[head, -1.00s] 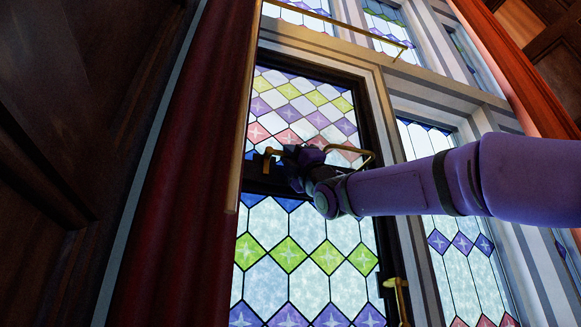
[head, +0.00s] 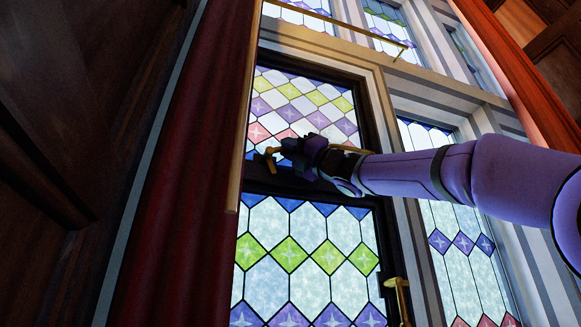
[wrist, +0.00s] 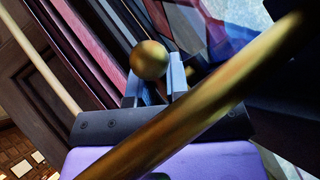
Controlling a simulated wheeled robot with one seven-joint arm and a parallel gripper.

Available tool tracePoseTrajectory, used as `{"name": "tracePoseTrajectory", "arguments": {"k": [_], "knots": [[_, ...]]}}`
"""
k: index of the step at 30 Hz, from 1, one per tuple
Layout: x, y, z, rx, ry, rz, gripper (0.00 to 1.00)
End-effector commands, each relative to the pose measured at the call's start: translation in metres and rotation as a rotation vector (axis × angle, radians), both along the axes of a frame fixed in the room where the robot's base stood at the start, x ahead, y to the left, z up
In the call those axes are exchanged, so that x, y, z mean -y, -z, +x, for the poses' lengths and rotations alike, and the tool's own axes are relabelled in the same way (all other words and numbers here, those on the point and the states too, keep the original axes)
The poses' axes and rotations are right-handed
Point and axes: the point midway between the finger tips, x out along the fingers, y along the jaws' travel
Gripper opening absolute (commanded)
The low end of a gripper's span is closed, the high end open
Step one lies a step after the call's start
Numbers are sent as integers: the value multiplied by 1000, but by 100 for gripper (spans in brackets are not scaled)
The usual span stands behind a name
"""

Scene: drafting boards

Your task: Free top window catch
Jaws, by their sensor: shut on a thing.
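The top window (head: 304,104) is a dark-framed pane of purple, green, pink and white diamonds in the head view. A small brass catch (head: 271,157) sits at its lower left corner and looks tilted. My gripper (head: 287,150) is at this catch, reaching in from the right. In the wrist view, the catch's round brass knob (wrist: 149,60) shows at the tips of my gripper's two fingers (wrist: 155,88), which are closed on the catch. The rest of the catch is mostly hidden by the gripper.
A brass bar (wrist: 200,100) crosses close in the wrist view; what it is fixed to is unclear. A red curtain (head: 180,200) and brass rod (head: 240,110) stand close on the left. The lower window (head: 305,262) has another brass catch (head: 400,297) at right.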

Motion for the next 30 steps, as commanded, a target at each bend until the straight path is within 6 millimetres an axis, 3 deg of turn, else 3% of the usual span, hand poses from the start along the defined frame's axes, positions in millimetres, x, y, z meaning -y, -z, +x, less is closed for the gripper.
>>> {"name": "tracePoseTrajectory", "arguments": {"k": [13,14,17,30], "knots": [[0,-2,-1,7,1,-23,0],[0,-2,-2,7,1,-23,20],[0,-2,-1,7,1,-23,40],[0,0,0,-2,-1,1,40]]}}
